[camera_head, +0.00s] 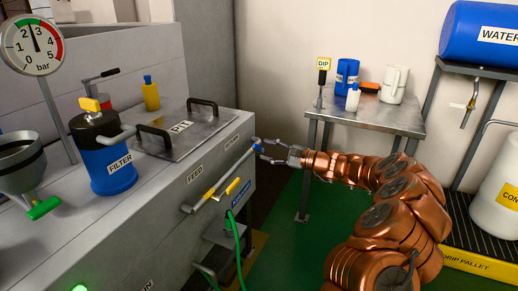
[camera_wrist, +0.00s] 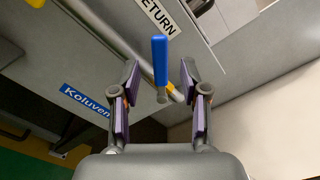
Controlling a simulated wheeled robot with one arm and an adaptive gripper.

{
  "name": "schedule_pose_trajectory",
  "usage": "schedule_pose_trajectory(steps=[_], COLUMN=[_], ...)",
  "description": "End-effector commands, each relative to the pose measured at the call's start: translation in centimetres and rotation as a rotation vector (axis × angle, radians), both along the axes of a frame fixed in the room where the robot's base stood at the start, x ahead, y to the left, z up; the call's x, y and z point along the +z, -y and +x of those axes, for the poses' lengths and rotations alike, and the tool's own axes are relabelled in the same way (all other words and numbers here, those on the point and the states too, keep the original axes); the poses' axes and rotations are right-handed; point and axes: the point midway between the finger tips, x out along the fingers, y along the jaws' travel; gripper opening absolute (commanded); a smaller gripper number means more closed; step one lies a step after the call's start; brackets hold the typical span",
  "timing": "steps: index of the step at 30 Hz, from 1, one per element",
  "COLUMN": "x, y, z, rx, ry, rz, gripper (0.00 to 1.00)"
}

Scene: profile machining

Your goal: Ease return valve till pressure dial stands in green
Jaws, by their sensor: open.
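The return valve's blue lever (camera_head: 256,144) is on the pipe at the machine's side, by the RETURN label (camera_head: 231,142). In the wrist view the blue lever (camera_wrist: 160,60) stands between the two fingers, with gaps on both sides. My gripper (camera_head: 265,150) is open around it; the wrist view shows both fingers (camera_wrist: 160,78) apart. The pressure dial (camera_head: 33,45) is at upper left, marked in bar. Its needle points nearly straight up, between 2 and 3. The red band is at right; the green band is small, and I cannot tell exactly where it ends.
A yellow-handled feed valve (camera_head: 232,187) sits on the same pipe run, with a green hose (camera_head: 236,240) below. A blue filter (camera_head: 107,155) and a pit lid (camera_head: 185,130) are on the machine top. A side table (camera_head: 375,115) with jugs stands behind my arm.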

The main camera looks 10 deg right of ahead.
Motion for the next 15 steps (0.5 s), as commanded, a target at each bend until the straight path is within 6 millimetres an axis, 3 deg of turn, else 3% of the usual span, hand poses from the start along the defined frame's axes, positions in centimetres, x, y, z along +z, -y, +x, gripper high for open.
schedule_pose_trajectory(steps=[6,15], x=[0.2,0.0], y=[3.2,5.3], z=[-2.6,-4.4], rx=[-0.001,-0.001], ry=[0.002,-0.001], rz=[0.002,0.001], gripper=[0.45,0.45])
